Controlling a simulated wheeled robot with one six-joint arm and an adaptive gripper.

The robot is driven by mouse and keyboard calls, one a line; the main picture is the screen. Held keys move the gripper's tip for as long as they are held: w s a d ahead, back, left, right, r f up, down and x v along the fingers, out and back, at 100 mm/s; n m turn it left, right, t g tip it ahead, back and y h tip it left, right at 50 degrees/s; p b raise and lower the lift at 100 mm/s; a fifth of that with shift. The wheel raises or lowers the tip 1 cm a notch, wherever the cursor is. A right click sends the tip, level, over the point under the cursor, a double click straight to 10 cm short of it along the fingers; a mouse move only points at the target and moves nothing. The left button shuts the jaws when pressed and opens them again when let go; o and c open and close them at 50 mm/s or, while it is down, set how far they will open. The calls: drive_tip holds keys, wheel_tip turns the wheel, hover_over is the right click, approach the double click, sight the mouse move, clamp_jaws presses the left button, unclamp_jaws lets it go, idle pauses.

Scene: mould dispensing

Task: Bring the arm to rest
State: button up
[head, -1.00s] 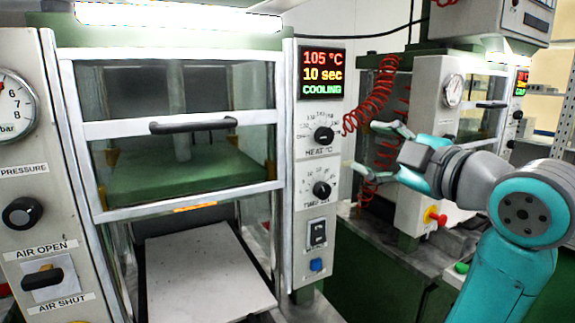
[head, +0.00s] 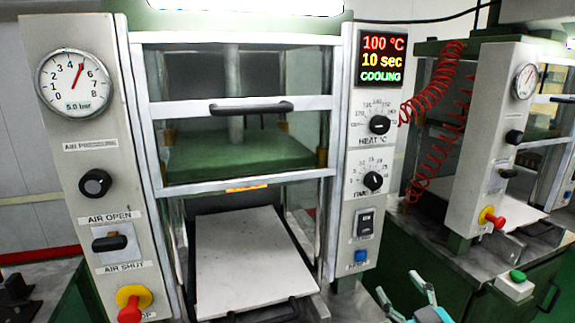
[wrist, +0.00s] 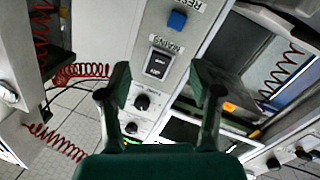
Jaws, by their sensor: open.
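My gripper (head: 408,297) is low at the bottom edge of the head view, right of the near press. Its two teal fingers are spread and nothing is between them. In the wrist view the gripper (wrist: 160,95) also shows as two dark fingers, wide apart and empty. Behind them are the press's control panel, with a black mains switch (wrist: 158,63) and a blue reset button (wrist: 177,20). Most of my arm is out of the head view.
The near press has a handled guard (head: 250,107), a pale plate (head: 245,260) below it and a display (head: 381,60) reading 100 °C, 10 sec, COOLING. A second press (head: 490,130) with red coiled hoses (head: 432,95) stands at right. A red stop knob (head: 492,217) juts from it.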

drive_tip(key=s+a+f+m+g+h, duration=0.1)
drive_tip(key=s+f+m, duration=0.2)
drive_tip(key=s+f, duration=0.7)
drive_tip(key=s+a+f+m+h, duration=0.1)
drive_tip(key=s+f+m+h, duration=0.1)
drive_tip(key=s+f, duration=0.8)
drive_tip(key=s+a+f+m+g, duration=0.1)
drive_tip(key=s+f, duration=0.1)
drive_tip(key=s, duration=2)
drive_tip(key=shift+a+f+y, duration=0.15)
drive_tip(key=shift+a+y, duration=0.1)
drive_tip(key=shift+y, duration=0.05)
drive_tip(key=shift+s, duration=0.35)
